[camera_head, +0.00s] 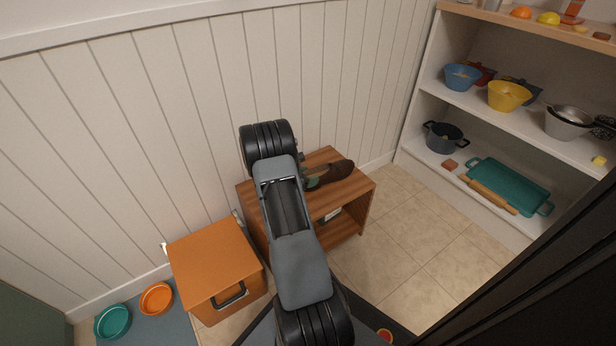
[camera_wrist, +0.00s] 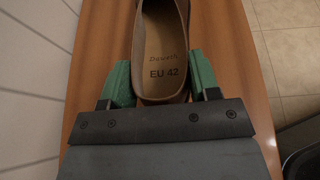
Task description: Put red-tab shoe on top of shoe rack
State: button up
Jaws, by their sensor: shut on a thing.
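A brown shoe (camera_head: 334,173) is over the top of the wooden shoe rack (camera_head: 357,186), its toe pointing right in the head view. In the wrist view the shoe (camera_wrist: 164,50) shows its tan insole marked "EU 42", and its heel lies between the green fingers of my gripper (camera_wrist: 160,82). My gripper (camera_head: 312,182) is shut on the shoe's heel end. The rack top (camera_wrist: 236,60) shows below and around the shoe. I cannot tell whether the sole touches it. No red tab is visible; my arm hides part of the rack.
An orange box (camera_head: 212,262) with a dark handle stands left of the rack. White shelves (camera_head: 520,125) with cookware stand at right. A panelled wall is behind the rack; tiled floor (camera_head: 415,240) is clear.

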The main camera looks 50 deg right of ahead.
jog(key=shift+f+b, duration=0.35)
jog(key=shift+f, duration=0.1)
jog(key=o, duration=1.2)
jog(key=shift+a+r, duration=0.1)
jog(key=shift+p+v, duration=2.65)
jog(key=shift+v, duration=4.15)
